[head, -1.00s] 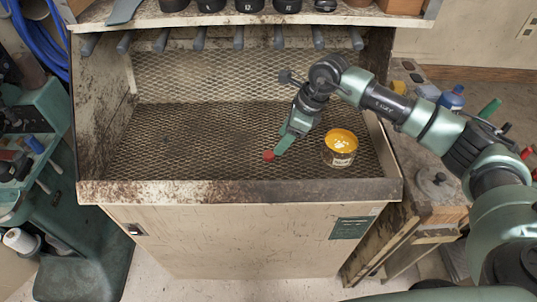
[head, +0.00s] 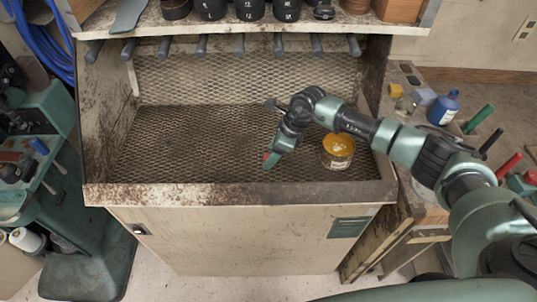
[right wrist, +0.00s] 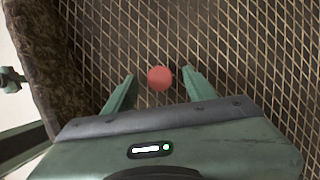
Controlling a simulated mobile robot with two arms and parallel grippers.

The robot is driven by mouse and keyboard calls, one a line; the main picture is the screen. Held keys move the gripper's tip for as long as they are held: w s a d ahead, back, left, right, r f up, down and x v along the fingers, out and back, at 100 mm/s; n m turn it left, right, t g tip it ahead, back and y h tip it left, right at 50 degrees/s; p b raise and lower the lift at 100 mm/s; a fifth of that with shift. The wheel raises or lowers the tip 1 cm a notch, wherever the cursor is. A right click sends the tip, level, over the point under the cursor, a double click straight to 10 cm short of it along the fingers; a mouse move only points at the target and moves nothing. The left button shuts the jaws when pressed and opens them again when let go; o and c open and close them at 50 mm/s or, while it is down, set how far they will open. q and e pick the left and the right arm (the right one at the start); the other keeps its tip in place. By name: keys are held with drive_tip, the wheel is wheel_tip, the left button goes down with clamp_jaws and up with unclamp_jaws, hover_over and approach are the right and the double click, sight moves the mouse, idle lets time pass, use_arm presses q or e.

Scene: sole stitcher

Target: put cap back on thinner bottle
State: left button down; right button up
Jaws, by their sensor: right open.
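A small round red cap (head: 266,156) is at the mesh floor of the booth, partly hidden by my right gripper in the head view. My right gripper (head: 269,161) points down at it. In the right wrist view the red cap (right wrist: 160,78) lies between the two green fingers of the open right gripper (right wrist: 158,73), with a gap on both sides. A blue bottle (head: 443,108) with a pale label stands on the side bench at the right; I cannot tell for sure that it is the thinner bottle. My left gripper is not in view.
An open tin (head: 338,151) with orange-yellow contents stands on the mesh floor (head: 190,150), close right of my right gripper. The booth's front lip (head: 240,193) is near. Small jars and tool handles crowd the side bench. The mesh to the left is clear.

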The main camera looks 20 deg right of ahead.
drive_tip(key=shift+c, duration=0.3)
clamp_jaws()
drive_tip(key=shift+r+b, duration=0.3)
drive_tip(key=shift+r, duration=0.3)
wheel_tip(320, 180, up, 19)
drive_tip(key=b, duration=0.5)
drive_tip(key=shift+f, duration=0.1)
